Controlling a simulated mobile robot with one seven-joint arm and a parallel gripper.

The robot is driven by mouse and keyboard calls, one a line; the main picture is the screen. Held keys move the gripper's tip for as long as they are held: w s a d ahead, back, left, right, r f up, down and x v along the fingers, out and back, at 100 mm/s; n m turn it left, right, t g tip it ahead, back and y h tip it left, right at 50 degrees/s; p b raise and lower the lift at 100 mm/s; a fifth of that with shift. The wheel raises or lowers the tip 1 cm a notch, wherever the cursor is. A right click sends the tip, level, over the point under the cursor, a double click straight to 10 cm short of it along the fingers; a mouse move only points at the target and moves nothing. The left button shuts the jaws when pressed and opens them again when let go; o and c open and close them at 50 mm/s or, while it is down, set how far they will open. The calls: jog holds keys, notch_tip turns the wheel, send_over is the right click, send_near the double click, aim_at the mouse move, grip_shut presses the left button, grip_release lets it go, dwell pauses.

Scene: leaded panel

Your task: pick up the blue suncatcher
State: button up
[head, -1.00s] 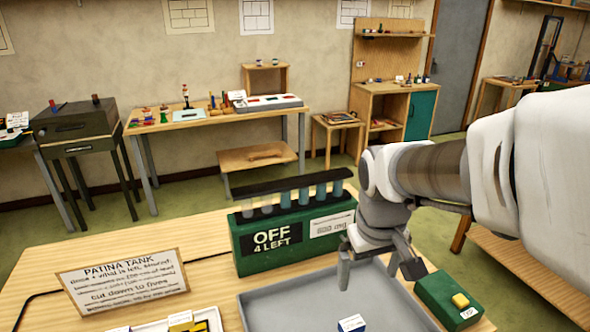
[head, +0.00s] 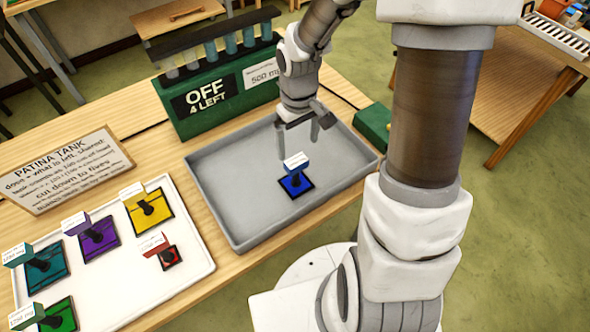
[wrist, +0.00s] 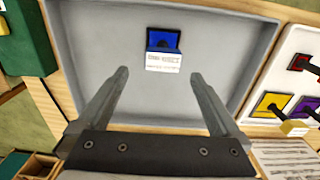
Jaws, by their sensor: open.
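The blue suncatcher (head: 296,186) is a small dark-edged blue square lying in the grey tray (head: 222,206), with a white label tag (head: 296,162) standing up from it. In the wrist view the blue suncatcher (wrist: 164,39) lies beyond the fingertips, and its tag (wrist: 163,63) hides part of it. My gripper (head: 300,140) is open and empty above the tray, behind the suncatcher in the head view. In the wrist view my gripper (wrist: 158,75) has a finger on either side of the tag's line, apart from it.
A white tray (head: 190,282) at left holds several other coloured suncatchers with tags. A green box reading "OFF 4 LEFT" (head: 215,95) stands behind the grey tray. A "PATINA TANK" sign (head: 62,170) is at left. A green block (head: 374,127) sits right of the tray.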

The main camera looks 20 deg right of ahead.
aim_at(296, 161)
notch_tip(296, 161, down, 2)
jog(key=shift+f, duration=0.15)
jog(key=shift+s+a+f, duration=0.1)
jog(key=shift+a+f, duration=0.05)
jog(key=shift+f, duration=1.15)
jog(key=shift+a+f, duration=0.1)
jog(key=shift+f, duration=1.2)
grip_shut()
